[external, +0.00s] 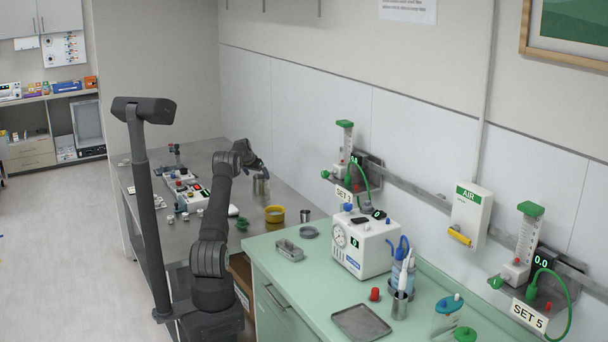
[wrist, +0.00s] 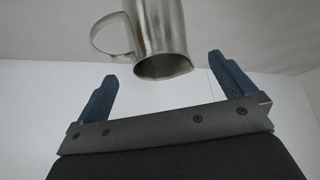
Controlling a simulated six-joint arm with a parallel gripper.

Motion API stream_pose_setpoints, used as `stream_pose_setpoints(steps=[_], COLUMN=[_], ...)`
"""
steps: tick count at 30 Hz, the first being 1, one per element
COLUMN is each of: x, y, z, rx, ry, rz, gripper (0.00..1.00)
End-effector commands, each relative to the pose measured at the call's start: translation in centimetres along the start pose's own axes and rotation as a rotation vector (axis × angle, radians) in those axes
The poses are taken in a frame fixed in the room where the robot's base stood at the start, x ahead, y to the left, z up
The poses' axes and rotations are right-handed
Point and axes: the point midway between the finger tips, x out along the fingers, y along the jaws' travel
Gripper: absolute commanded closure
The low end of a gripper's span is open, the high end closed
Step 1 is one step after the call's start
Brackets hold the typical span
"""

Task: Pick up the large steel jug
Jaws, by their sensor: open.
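The large steel jug (external: 261,185) stands at the back of the grey steel counter, just below my gripper (external: 257,168) in the external view. In the wrist view the jug (wrist: 158,30) appears upside down at the top centre. Its rim faces the gripper and its loop handle is to the left. My gripper (wrist: 162,68) is open, with its two blue fingers spread on either side of the jug's rim in the picture. Nothing is held. Whether the fingers have reached around the jug's body is hard to tell, but no contact shows.
A yellow bowl (external: 275,214) and a small steel cup (external: 305,215) stand nearer on the steel counter (external: 240,205). Boxed equipment (external: 190,195) and small items are at the left. The green counter (external: 300,285) with a white machine (external: 362,246) is at the right. The panelled wall is close behind.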

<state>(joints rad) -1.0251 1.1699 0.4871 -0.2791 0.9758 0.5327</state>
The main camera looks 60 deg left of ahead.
Motion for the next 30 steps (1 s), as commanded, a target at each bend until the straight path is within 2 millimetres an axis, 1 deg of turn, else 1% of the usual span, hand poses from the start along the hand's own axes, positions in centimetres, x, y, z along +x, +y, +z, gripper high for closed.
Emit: stream_pose_setpoints(steps=[3, 9, 13, 20, 21, 23, 27, 29, 30], x=[1.6, 3.7, 4.4, 4.4, 4.4, 4.4, 4.4, 4.4, 4.4], y=[0.0, -0.1, -0.1, -0.1, -0.1, -0.1, -0.1, -0.1, -0.1], z=[0.0, -0.1, -0.1, -0.1, -0.1, -0.1, -0.1, -0.1, -0.1], rx=[0.0, 0.001, 0.001, 0.0, 0.0, 0.0, 0.0, 0.0, 0.0], ry=[-0.001, -0.001, -0.001, 0.0, 0.0, 0.0, 0.0, 0.0, 0.0], rz=[0.001, -0.001, -0.001, -0.001, -0.001, -0.001, -0.001, -0.001, -0.001], gripper=[0.0, 0.0, 0.0, 0.0, 0.02, 0.14, 0.41, 0.53, 0.61])
